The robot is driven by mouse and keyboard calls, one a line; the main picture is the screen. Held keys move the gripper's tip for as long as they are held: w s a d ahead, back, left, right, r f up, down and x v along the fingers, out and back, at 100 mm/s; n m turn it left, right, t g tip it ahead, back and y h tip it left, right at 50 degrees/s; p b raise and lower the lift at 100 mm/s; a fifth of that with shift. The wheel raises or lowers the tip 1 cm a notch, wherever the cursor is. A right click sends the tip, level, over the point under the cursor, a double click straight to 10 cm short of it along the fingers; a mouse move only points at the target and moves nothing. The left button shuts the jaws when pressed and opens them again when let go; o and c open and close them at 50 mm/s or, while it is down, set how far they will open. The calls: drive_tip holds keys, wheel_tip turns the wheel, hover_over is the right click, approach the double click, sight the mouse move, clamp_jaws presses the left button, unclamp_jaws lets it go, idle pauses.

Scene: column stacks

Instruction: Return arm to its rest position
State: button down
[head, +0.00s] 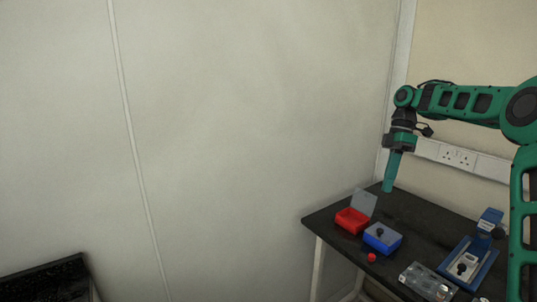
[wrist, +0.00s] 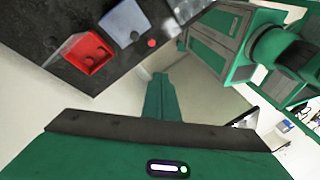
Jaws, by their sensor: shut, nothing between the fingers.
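My green arm reaches in from the right in the head view, with the forearm about level and the wrist bent down. My gripper (head: 389,187) points downward by the table's back corner, its fingers together and empty. In the wrist view the gripper (wrist: 160,78) shows as a narrow green pair of closed fingers, with nothing between them. Its height over the table is hard to tell.
The black table (head: 410,213) holds an open red box (head: 352,221), a blue box (head: 382,238), a small red knob-like thing (head: 372,257), a clear case (head: 428,283) and a blue lever device (head: 470,262). A socket strip (head: 458,157) runs along the wall behind.

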drive_tip(key=s+d+m+t+h, duration=0.25)
drive_tip(key=s+m, duration=1.15)
drive_tip(key=s, duration=1)
drive_tip(key=s+d+f+m, duration=0.1)
drive_tip(key=s+f+m, duration=0.3)
drive_tip(key=s, duration=0.5)
drive_tip(key=s+d+f+m, duration=0.1)
drive_tip(key=s+f+m, duration=0.2)
drive_tip(key=s, duration=0.6)
drive_tip(key=shift+d+f+m+t, duration=0.3)
drive_tip(key=shift+f+m+t, duration=0.15)
drive_tip(key=shift+m, duration=0.45)
drive_tip(key=shift+s, duration=0.1)
drive_tip(key=shift+w+f, duration=0.2)
drive_tip(key=shift+w, duration=0.45)
